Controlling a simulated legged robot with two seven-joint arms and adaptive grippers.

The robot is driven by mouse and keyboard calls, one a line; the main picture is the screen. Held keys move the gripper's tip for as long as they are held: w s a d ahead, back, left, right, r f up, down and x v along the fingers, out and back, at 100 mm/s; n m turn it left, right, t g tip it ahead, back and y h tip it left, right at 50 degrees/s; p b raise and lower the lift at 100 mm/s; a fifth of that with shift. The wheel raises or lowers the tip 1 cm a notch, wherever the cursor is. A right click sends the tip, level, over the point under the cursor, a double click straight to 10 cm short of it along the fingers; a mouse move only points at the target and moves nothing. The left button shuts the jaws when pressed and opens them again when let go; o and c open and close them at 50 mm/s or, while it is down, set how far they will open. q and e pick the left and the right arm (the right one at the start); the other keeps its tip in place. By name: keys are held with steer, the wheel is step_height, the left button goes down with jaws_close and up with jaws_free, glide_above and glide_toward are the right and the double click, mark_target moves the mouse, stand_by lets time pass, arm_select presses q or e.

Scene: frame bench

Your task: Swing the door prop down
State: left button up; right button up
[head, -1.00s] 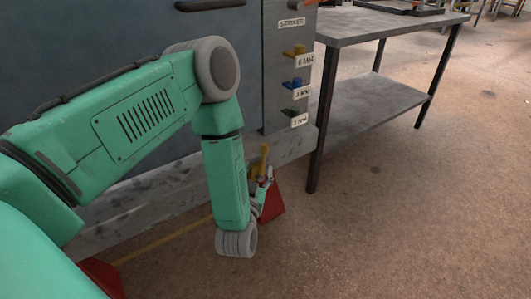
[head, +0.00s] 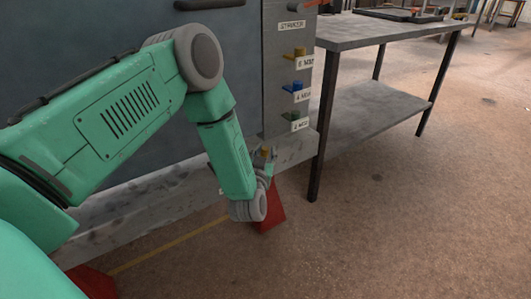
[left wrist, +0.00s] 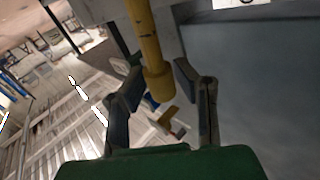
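The door prop (left wrist: 148,40) is a yellow rod that hangs down from the top of the left wrist view, its thicker end between my left gripper's fingers. My left gripper (left wrist: 159,80) is open, with a finger on either side of the rod and narrow gaps showing; I cannot tell if either finger touches it. In the head view my left gripper (head: 266,169) is low beside the grey frame, partly hidden by my wrist. Only a small yellow bit of the prop (head: 265,152) shows there. My right gripper is in neither view.
The dark door (head: 100,50) stands behind my left arm. The grey post (head: 278,75) carries yellow, blue and green pegs with labels. A red foot (head: 270,212) stands on the floor by my gripper. A grey table (head: 385,28) is at the right, with open floor in front.

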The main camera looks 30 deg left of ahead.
arm_select(q)
jaws_close()
